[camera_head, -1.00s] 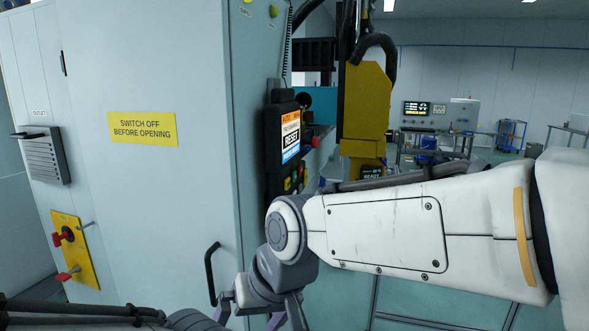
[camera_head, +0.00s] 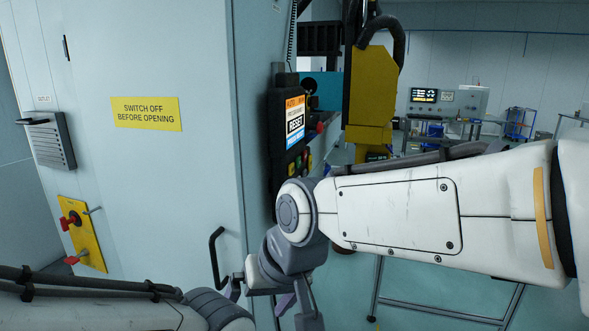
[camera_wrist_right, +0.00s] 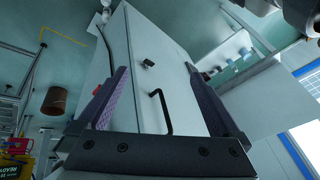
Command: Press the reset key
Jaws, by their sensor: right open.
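A dark pendant on the cabinet's side has a lit screen with a RESET field (camera_head: 295,123) and several small coloured buttons (camera_head: 298,166) below it. It stands above my right wrist in the head view, and its lowest part is close to or behind my wrist. My right gripper (camera_head: 268,297) hangs low, pointing down, below and apart from the pendant. In the right wrist view its jaws (camera_wrist_right: 165,105) are spread and empty, with the cabinet's dark handle seen between them. The pendant is not visible there. My left arm shows at the bottom left, but its gripper is not in view.
The pale cabinet (camera_head: 190,190) fills the left, with a dark handle (camera_head: 216,258) near my right gripper. A yellow plate with red levers (camera_head: 82,233) is at its lower left. A yellow machine column (camera_head: 371,95) stands behind the pendant.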

